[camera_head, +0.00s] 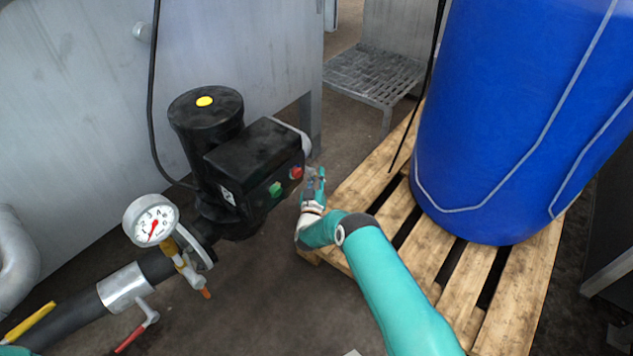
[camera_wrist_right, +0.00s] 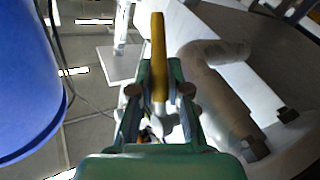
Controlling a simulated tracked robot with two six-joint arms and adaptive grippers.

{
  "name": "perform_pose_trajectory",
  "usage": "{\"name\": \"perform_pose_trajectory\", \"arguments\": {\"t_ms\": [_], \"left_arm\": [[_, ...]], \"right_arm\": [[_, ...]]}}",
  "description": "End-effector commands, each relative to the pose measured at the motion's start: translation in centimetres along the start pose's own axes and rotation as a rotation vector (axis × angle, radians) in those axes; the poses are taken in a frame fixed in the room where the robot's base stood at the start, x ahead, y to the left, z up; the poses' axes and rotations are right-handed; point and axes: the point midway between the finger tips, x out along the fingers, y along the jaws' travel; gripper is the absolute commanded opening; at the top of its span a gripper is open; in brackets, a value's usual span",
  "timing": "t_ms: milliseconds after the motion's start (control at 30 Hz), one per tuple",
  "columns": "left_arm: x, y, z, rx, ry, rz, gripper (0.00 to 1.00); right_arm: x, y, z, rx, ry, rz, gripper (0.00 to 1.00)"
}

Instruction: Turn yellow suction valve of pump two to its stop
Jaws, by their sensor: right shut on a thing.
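My right gripper (camera_head: 316,186) reaches out beside the right side of the black pump (camera_head: 206,135), low near the pallet's edge. In the right wrist view, the right gripper (camera_wrist_right: 160,90) is shut on a yellow lever handle (camera_wrist_right: 158,48), which stands up between its fingers and sticks out past them. A metal fitting shows below the handle between the fingers. In the head view the held handle is hidden or too small to tell. My left gripper is not in view; only a bit of teal shows at the lower left corner.
A blue drum (camera_head: 510,120) stands on a wooden pallet (camera_head: 395,215) right of my arm. A gauge (camera_head: 151,220), a second yellow lever (camera_head: 28,322) and a red lever (camera_head: 131,338) sit on piping at left. A grey tank (camera_head: 80,90) stands behind. In the wrist view, a pipe elbow (camera_wrist_right: 215,80) is close right.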

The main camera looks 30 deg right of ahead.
Motion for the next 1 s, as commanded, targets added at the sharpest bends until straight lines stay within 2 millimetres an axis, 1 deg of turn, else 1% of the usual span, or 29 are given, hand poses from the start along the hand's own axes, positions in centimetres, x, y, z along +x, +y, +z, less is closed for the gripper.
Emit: {"name": "perform_pose_trajectory", "arguments": {"t_ms": [33,100,300,500,700,1000], "left_arm": [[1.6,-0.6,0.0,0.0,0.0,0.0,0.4],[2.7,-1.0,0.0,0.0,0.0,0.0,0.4],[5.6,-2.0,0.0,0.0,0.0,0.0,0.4],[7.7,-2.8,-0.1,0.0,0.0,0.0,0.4],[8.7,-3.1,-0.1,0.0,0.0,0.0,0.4],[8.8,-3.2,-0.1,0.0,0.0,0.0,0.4]], "right_arm": [[-0.2,-0.6,0.7,-0.018,0.033,-0.001,0.0],[0.0,-0.5,0.7,-0.045,0.078,0.01,0.0],[0.4,-0.2,0.3,-0.122,0.202,0.042,0.0],[0.7,0.0,-0.2,-0.182,0.301,0.066,0.0],[0.8,0.1,-0.6,-0.217,0.357,0.078,0.0],[0.8,0.1,-0.9,-0.229,0.374,0.078,0.0]]}}
